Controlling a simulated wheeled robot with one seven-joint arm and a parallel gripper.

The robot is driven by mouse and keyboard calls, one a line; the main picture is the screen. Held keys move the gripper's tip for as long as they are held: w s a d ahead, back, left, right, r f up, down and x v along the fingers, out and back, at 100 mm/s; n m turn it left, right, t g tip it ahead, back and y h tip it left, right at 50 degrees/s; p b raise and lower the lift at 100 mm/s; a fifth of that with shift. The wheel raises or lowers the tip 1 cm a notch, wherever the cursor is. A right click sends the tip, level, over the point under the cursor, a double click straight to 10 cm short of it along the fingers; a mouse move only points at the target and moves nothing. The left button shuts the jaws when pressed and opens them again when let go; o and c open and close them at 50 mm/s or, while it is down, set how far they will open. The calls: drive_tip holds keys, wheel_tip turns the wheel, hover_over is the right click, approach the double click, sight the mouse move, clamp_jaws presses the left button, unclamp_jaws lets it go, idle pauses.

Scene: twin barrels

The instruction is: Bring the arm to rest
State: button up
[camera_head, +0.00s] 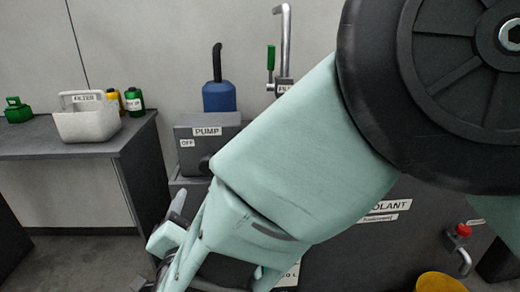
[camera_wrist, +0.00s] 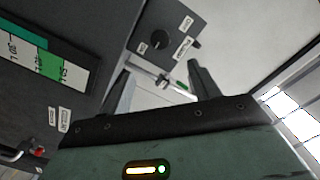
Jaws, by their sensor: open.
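My gripper (camera_wrist: 161,66) shows in the wrist view with its two dark fingers spread apart and nothing between them. Beyond the fingers are a pale wall and a metal pipe with a green handle (camera_wrist: 181,86). In the head view my pale green arm crosses the middle from upper right to lower left, bent down in front of the dark machine (camera_head: 350,245). My gripper end is at the lower left of the arm there, partly cut off by the frame.
A pump box (camera_head: 207,130) marked OFF carries a blue container (camera_head: 219,97). A side table (camera_head: 60,143) at left holds a white filter basket (camera_head: 88,120), a green can (camera_head: 17,110) and small bottles (camera_head: 134,101). A red-handled tap (camera_head: 463,231) and yellow object (camera_head: 440,283) are lower right.

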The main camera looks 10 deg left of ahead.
drive_tip(key=s+d+n+g+h, duration=0.1)
drive_tip(key=s+d+n+g, duration=0.4)
drive_tip(key=d, duration=0.5)
drive_tip(key=s+d+n+g+h, duration=0.1)
drive_tip(key=s+d+n+g, duration=0.4)
drive_tip(key=d, duration=0.6)
drive_tip(key=s+d+n+g+h, duration=0.1)
drive_tip(key=s+d+n+g, duration=0.25)
drive_tip(key=d+g, duration=0.5)
wheel_tip(320, 180, up, 21)
drive_tip(key=d+t+p, duration=0.1)
drive_tip(key=d+p, duration=0.1)
drive_tip(key=p, duration=1.9)
drive_tip(key=shift+d+h+p, duration=0.3)
drive_tip(key=shift+d, duration=0.1)
drive_tip(key=shift+s+n+t, duration=0.1)
drive_tip(key=shift+n+t, duration=0.15)
